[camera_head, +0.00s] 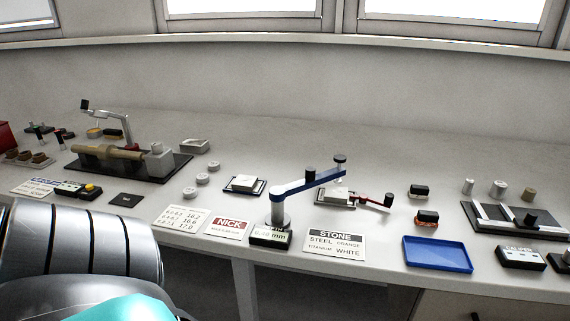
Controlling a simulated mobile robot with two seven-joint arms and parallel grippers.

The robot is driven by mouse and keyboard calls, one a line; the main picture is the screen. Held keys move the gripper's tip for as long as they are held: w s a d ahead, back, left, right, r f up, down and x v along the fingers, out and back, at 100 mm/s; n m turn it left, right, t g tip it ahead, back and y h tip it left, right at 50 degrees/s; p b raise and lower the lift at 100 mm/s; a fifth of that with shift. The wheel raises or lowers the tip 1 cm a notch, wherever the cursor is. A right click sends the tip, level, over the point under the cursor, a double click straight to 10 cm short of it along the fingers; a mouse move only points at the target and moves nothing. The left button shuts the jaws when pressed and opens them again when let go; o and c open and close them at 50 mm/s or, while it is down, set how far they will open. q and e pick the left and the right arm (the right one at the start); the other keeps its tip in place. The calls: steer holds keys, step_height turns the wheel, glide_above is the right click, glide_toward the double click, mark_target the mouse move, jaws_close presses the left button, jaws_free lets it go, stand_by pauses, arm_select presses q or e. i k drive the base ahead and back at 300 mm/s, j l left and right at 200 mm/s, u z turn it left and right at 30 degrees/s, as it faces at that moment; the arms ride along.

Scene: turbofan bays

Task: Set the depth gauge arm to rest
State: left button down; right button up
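The depth gauge has a blue arm (306,181) on a silver post (280,209) near the bench's front edge. The arm points right and slightly back, with a black knob on top and a dark-capped probe (340,166) at its far end. The probe end is over or just behind a white block on a dark pad (334,195); I cannot tell whether it touches. A small display (270,236) marked in mm sits at the post's foot. Neither of my grippers is in view; only part of my arm shows at the lower left.
A red-handled tool (373,200) lies right of the pad. Another white block on a pad (245,184) is left. A fixture (128,155) stands far left. Bench behind the gauge is clear.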

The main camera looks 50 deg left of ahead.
mark_target(277, 194)
steer(key=u, duration=1.5)
